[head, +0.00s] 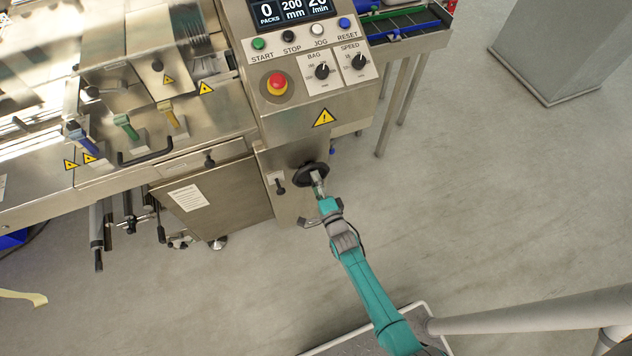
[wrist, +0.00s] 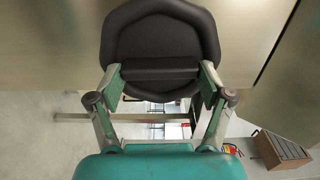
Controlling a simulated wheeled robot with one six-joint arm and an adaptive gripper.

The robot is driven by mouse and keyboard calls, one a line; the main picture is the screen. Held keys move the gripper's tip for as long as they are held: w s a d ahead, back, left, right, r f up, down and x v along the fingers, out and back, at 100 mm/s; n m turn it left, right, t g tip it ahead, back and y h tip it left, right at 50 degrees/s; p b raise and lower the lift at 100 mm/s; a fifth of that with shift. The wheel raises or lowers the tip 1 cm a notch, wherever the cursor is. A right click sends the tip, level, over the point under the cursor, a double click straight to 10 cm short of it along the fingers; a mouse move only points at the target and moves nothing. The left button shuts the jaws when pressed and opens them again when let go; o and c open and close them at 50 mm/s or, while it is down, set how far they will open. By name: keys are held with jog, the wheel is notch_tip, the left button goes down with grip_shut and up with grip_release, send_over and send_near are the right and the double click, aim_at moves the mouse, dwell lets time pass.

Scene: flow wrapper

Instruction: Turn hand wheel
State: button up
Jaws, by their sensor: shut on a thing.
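The black hand wheel (head: 309,171) is on the front of the machine's steel housing, below the control panel. In the wrist view the hand wheel (wrist: 160,30) fills the top middle as a dark rounded disc with a thick bar across it. My gripper (wrist: 160,82) has one finger on each side of this bar and is shut on the wheel. In the head view my gripper (head: 318,184) reaches the wheel from below and hides part of its lower rim.
The control panel (head: 300,45) above carries buttons, two knobs and a red emergency stop (head: 277,84). A small black lever (head: 280,186) sits just left of the wheel. A steel cabinet door (head: 215,200) is farther left. The floor (head: 480,200) to the right is clear.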

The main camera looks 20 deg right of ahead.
dwell(0.4)
jog(key=o, duration=1.1)
jog(key=s, duration=1.2)
